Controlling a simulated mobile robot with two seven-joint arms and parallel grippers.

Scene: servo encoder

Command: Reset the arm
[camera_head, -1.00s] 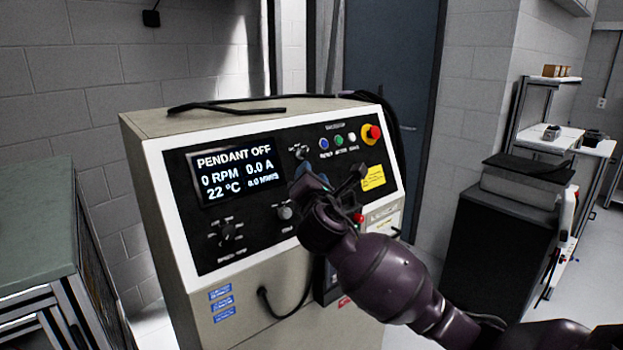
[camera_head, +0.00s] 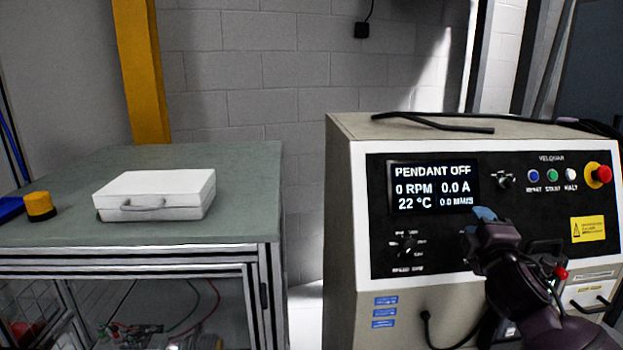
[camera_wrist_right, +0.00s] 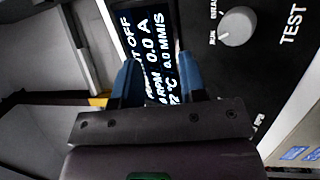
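The control cabinet (camera_head: 342,250) stands at right in the head view, with a black front panel (camera_head: 385,262). Its display (camera_head: 433,188) reads PENDANT OFF, 0 RPM, 0.0 A, 22 °C. The panel has a blue button (camera_head: 533,176), a green one (camera_head: 552,175), a white one (camera_head: 571,174) and a red emergency stop (camera_head: 603,174). My right gripper (camera_head: 478,222) is in front of the panel, below the display's right end. The wrist view shows its blue fingers (camera_wrist_right: 159,78) apart and empty, with a knob (camera_wrist_right: 238,26) marked TEST beyond. My left gripper is out of view.
A green-topped bench (camera_head: 240,165) stands at left with a white case (camera_head: 155,195) and an orange-capped thing (camera_head: 40,205). A gap of floor separates bench and cabinet. A black cable (camera_head: 435,123) lies on the cabinet top. A yellow post (camera_head: 142,70) rises behind the bench.

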